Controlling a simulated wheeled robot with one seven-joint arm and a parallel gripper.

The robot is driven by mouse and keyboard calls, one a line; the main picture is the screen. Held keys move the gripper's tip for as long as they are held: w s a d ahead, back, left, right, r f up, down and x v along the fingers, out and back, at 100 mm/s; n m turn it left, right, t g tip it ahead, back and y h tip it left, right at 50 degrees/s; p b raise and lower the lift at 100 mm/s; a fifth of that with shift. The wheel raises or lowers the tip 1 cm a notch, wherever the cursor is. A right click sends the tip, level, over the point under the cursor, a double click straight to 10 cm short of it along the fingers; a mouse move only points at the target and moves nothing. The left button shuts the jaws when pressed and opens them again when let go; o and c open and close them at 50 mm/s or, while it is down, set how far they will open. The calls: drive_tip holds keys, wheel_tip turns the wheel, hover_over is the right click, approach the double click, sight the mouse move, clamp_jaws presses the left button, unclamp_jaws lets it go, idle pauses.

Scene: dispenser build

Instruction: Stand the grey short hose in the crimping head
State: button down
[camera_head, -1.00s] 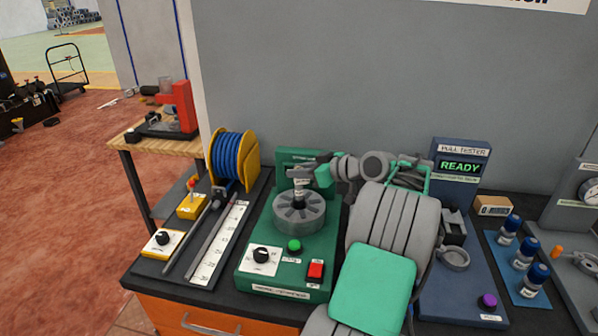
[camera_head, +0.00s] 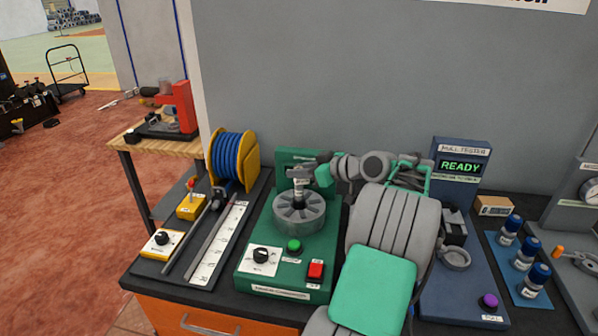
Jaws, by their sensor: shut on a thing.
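The green crimping machine (camera_head: 255,277) stands on the bench left of my arm. Its crimping head (camera_head: 284,212) is a round grey ring of segments with a central opening. My gripper (camera_head: 299,184) is over the head, pointing down, and shut on a short dark piece, the grey short hose (camera_head: 299,196). The hose looks upright, with its lower end at the middle of the head. How deep it sits in the opening is hard to tell at this size.
A blue hose reel (camera_head: 230,158) and a ruler strip (camera_head: 222,240) lie left of the machine. The pull tester (camera_head: 461,165), reading READY, and several blue-capped bottles (camera_head: 523,252) stand to the right. My arm covers the bench between. A grey wall rises behind.

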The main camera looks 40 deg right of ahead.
drive_tip(key=shift+f+b, duration=0.55)
drive_tip(key=shift+f, duration=0.05)
drive_tip(key=c, duration=1.5)
unclamp_jaws()
drive_tip(key=shift+s, duration=0.1)
drive_tip(key=p+v, duration=0.3)
drive_tip(key=v, duration=0.8)
